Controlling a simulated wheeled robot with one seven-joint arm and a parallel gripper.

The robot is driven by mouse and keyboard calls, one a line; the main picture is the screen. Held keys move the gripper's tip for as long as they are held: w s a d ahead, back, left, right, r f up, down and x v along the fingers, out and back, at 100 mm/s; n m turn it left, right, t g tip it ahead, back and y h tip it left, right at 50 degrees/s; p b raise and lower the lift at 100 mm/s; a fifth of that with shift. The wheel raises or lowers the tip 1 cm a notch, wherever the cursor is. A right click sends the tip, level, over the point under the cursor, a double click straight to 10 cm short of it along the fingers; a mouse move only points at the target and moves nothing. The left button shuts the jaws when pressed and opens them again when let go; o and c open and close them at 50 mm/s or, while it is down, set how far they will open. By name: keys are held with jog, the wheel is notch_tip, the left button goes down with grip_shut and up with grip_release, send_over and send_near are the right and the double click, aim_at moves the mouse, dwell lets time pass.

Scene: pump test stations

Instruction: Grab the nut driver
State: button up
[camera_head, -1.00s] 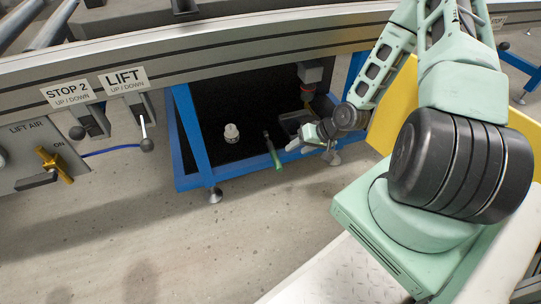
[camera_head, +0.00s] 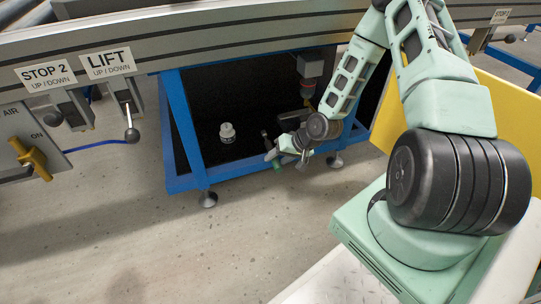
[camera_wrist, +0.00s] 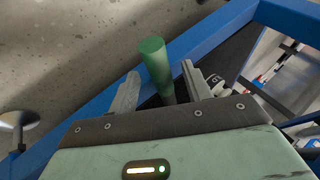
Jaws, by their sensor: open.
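The nut driver (camera_wrist: 155,62) has a green handle and stands out between my gripper's two fingers in the wrist view; its lower end is hidden behind the gripper body. My gripper (camera_wrist: 158,85) is open, with one finger on each side of the handle and a visible gap at the right finger. In the head view my gripper (camera_head: 273,152) is at the front edge of the blue-framed black shelf, covering most of the nut driver. A bit of green handle (camera_head: 277,165) shows just below it.
The blue frame (camera_head: 235,175) edges the black shelf, where a white cylindrical part (camera_head: 227,132) stands left of my gripper. Levers under the LIFT label (camera_head: 107,62) and a yellow valve handle (camera_head: 30,158) are at left. The floor in front is clear.

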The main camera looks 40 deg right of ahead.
grip_shut()
jog(key=shift+r, duration=0.1)
